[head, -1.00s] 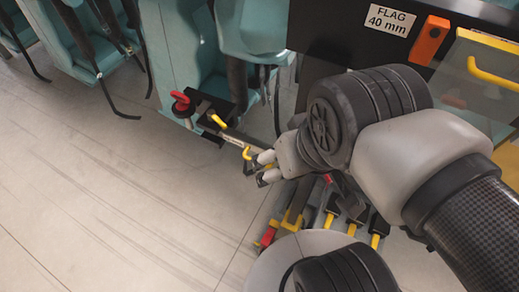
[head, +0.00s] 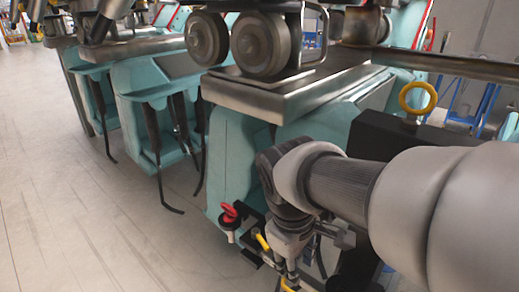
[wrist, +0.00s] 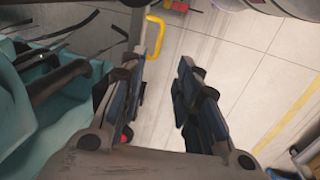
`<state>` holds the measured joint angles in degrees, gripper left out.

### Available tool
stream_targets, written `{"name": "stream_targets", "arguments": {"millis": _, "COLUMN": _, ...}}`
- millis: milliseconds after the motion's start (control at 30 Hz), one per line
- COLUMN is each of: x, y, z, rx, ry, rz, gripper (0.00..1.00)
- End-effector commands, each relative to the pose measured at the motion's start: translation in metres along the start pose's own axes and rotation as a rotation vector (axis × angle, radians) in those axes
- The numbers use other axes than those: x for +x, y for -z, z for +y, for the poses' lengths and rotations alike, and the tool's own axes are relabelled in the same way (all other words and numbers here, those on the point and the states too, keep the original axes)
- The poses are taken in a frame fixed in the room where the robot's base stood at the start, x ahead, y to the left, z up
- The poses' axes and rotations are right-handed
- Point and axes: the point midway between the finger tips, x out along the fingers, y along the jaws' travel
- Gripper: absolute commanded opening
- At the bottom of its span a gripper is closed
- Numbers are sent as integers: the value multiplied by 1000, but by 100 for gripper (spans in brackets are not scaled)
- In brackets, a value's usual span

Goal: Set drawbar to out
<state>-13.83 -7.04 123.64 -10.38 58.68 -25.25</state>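My gripper (wrist: 167,62) is open in the wrist view, with bare floor showing between its fingers. A yellow handle (wrist: 154,36) stands just beyond the left fingertip; I cannot tell whether they touch. The drawbar itself is mostly hidden behind the left finger and the arm. In the head view a black bracket with a red ring-topped pin (head: 229,213) sits low on the teal car (head: 228,160). A yellow grip (head: 262,242) is beside it, left of my gripper. Another bit of yellow (head: 288,285) shows at the bottom edge. The fingertips are hard to make out there.
Wheels (head: 262,42) and a steel plate (head: 292,98) are above the teal car. A black block with a yellow lifting ring (head: 418,98) stands right of it, close to my arm. Black hanging straps (head: 163,185) are to the left. Open floor (head: 80,225) lies at the left.

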Motion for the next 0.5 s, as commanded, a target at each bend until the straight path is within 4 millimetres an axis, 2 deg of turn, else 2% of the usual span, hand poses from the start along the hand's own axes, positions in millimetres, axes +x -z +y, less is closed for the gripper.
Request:
{"name": "stream_targets", "arguments": {"millis": 100, "x": 30, "y": -1, "z": -1, "rx": 1, "ry": 3, "rz": -5, "gripper": 30}}
{"name": "stream_targets", "arguments": {"millis": 500, "x": 116, "y": -1, "z": -1, "rx": 3, "ry": 3, "rz": -3, "gripper": 30}}
